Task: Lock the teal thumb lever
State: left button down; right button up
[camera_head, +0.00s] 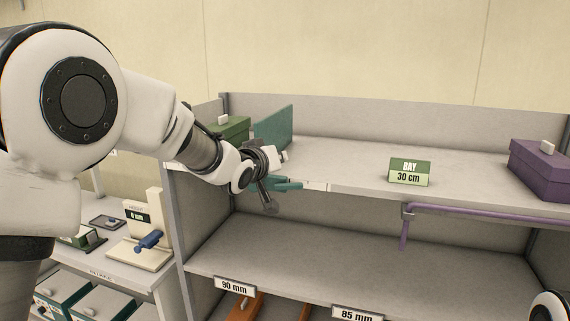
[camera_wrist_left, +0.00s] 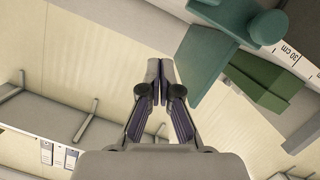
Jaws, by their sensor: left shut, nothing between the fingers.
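The teal thumb lever (camera_head: 289,184) shows at the front edge of the upper shelf, beside a white scale strip and below a teal upright plate (camera_head: 274,128). In the left wrist view, teal parts with a round knob (camera_wrist_left: 269,27) lie at the upper right, beside the scale edge. I cannot tell whether the lever is locked. My right gripper is out of view.
A green box (camera_head: 232,128) sits left of the teal plate. A purple box (camera_head: 541,168) stands at the right end, and a bay sign (camera_head: 409,172) between. A purple rail (camera_head: 480,211) runs below the shelf edge. The lower shelf (camera_head: 350,255) is mostly bare.

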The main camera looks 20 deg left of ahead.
pick_arm(q)
jog(key=d+b+v, duration=0.1)
jog(key=b+v, duration=0.1)
jog(key=v, duration=0.6)
jog(key=shift+s+a+f, duration=0.2)
jog(key=shift+a+f, duration=0.1)
jog(key=shift+a, duration=0.1)
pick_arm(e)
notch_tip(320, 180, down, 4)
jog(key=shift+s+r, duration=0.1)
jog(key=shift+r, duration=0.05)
pick_arm(q)
jog(key=shift+d, duration=0.1)
